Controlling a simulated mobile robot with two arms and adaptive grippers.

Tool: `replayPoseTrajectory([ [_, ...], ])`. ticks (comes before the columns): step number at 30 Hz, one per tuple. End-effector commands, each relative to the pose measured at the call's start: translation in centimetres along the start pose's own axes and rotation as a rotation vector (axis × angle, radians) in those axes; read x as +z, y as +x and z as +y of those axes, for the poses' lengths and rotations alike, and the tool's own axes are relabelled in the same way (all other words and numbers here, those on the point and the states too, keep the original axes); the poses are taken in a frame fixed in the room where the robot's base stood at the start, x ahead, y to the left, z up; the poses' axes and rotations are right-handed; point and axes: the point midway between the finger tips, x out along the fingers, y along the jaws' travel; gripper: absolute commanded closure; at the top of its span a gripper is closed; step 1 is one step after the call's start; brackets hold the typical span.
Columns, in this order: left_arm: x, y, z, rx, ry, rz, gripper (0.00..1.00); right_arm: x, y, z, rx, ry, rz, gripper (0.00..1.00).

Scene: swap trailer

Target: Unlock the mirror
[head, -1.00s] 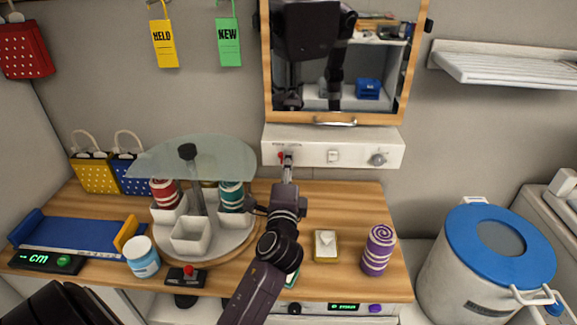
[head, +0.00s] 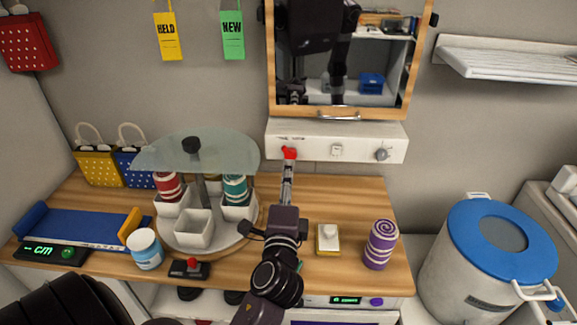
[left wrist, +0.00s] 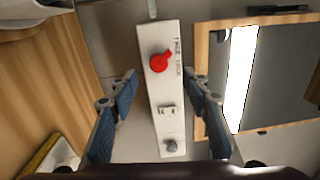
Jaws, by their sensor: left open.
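The mirror (head: 345,55) has a wooden frame and a metal handle (head: 338,116) at its bottom edge, and hangs on the wall. Below it is a white panel (head: 360,140) with a red knob (head: 289,153), a small white switch (head: 336,150) and a grey knob (head: 382,154). My left gripper (head: 288,172) is just below and in front of the red knob. In the left wrist view, the open fingers (left wrist: 160,85) are apart, with the red knob (left wrist: 160,62) ahead between them and nothing held. My right gripper is not in view.
On the wooden counter (head: 350,200) below stand a carousel (head: 193,232) with cups and a glass top, a purple roll (head: 381,245), a jar (head: 145,250) and a red-buttoned box (head: 190,268). A blue-lidded bin (head: 490,240) stands right.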

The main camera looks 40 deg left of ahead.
Motion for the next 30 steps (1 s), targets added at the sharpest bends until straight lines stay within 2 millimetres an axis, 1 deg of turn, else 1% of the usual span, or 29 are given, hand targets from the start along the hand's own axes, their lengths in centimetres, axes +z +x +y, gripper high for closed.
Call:
replayPoseTrajectory([
  [1,0.1,-1.0,0.1,0.003,-0.001,-0.002,0.56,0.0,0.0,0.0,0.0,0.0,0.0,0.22],
  [3,0.1,-2.0,0.0,0.002,-0.001,-0.002,0.56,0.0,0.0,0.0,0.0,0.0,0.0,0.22],
  [6,0.1,-3.1,0.0,0.001,0.0,-0.001,0.56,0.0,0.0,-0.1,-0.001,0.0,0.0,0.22],
  [9,0.1,-3.7,-0.1,-0.001,-0.001,-0.003,0.56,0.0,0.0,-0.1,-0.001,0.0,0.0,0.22],
  [13,0.2,-4.0,-0.1,-0.001,-0.001,-0.003,0.56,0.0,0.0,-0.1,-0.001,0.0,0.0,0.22],
  [30,0.1,-4.0,-0.1,-0.002,0.0,-0.002,0.56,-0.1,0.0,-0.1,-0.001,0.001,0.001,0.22],
])
